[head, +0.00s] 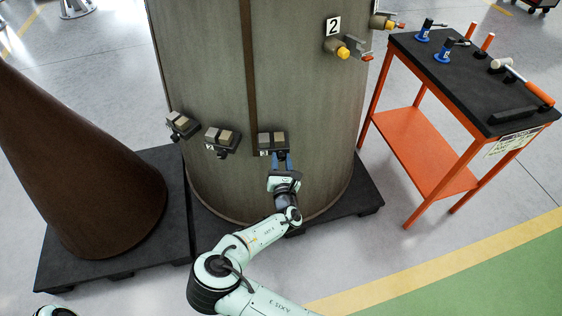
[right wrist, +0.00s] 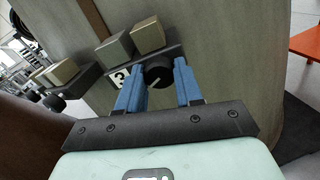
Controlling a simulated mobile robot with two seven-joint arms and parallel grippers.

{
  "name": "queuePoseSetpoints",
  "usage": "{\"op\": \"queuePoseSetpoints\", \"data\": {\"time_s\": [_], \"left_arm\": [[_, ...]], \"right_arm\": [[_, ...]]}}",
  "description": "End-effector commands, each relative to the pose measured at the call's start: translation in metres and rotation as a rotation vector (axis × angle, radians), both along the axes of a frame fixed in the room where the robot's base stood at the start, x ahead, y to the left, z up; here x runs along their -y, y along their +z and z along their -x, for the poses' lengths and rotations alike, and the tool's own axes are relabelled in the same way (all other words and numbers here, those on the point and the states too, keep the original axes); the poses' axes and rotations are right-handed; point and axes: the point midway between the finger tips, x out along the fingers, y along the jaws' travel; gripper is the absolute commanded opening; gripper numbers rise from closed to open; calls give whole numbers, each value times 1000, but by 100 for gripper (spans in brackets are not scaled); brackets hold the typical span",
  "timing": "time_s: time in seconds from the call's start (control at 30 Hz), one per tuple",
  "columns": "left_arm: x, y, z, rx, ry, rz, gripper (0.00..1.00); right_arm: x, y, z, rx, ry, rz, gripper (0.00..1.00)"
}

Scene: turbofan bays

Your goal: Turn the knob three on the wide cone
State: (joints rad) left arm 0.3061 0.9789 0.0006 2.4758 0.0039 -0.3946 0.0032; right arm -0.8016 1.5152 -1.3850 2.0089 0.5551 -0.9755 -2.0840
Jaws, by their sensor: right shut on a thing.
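The wide cone (head: 215,75) is the large grey-brown body in the middle of the head view. Low on its face is a dark unit (head: 272,150) with two tan blocks, and its plate (right wrist: 121,77) reads 3 in the right wrist view. The round black knob three (right wrist: 158,72) with a pale pointer line sits on this unit. My right gripper (head: 282,157) has its blue fingers on both sides of the knob and is shut on it. The knob is hidden behind the gripper in the head view. My left gripper is not in view.
Two similar units (head: 221,140) (head: 184,125) sit to the left on the cone. A brown narrower cone (head: 80,160) stands on a black pallet at left. An orange cart (head: 430,145) with tools stands at right. Yellow-handled fittings (head: 343,52) stick out higher up.

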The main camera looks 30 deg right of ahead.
Motion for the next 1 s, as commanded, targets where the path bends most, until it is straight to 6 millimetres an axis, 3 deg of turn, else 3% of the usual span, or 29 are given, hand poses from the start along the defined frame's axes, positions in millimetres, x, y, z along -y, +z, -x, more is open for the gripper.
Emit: {"op": "queuePoseSetpoints", "data": {"time_s": [0.7, 0.73, 0.77, 0.8, 1.0], "left_arm": [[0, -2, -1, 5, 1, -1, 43], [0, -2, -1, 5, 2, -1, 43], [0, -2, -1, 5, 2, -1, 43], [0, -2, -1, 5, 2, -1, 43], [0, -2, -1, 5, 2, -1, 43]], "right_arm": [[0, 0, 0, -31, 0, 66, 5], [0, 0, 0, -31, 0, 66, 45], [0, 0, 0, -31, 0, 66, 55], [0, 0, 0, -31, 0, 65, 61], [0, 0, 0, -31, 0, 65, 61]]}}
